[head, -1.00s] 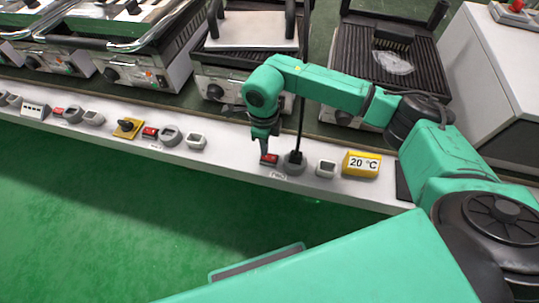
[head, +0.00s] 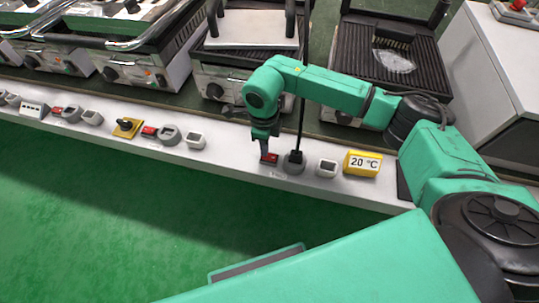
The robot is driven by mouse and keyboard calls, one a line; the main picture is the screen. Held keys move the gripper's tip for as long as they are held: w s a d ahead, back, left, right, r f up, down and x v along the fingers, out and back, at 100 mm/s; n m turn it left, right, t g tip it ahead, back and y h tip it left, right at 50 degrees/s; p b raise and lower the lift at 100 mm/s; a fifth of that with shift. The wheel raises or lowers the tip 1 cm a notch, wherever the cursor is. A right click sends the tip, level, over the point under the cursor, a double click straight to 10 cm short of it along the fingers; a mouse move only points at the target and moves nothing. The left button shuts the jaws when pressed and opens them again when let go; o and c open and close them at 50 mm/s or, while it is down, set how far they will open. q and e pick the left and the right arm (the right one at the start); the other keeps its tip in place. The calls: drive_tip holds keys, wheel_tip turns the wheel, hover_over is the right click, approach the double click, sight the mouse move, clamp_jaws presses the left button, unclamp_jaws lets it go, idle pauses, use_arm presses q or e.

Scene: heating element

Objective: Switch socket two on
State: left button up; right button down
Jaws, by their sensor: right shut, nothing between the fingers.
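A red switch (head: 270,159) sits on the white ledge, beside a round grey socket (head: 294,163) with a black plug and upright cable in it. To its right are a small grey box with a dark face (head: 326,168) and a yellow display reading 20 °C (head: 362,164). The small label below the socket is too blurred to read. My right gripper (head: 264,152) is shut and empty, pointing down at the red switch. Its tips partly cover the switch; I cannot tell whether they touch it. My left gripper is not in view.
The white ledge (head: 225,158) holds another red switch (head: 149,132), a socket (head: 169,135) and a yellow knob unit (head: 126,127) at left. Several grills stand behind, including a ribbed one (head: 370,80). The green floor in front is clear.

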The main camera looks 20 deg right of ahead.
drive_tip(key=shift+f+b, duration=0.5)
drive_tip(key=shift+f, duration=0.15)
drive_tip(key=shift+r+p, duration=2.4)
drive_tip(key=shift+r, duration=1.25)
drive_tip(key=shift+f, duration=0.15)
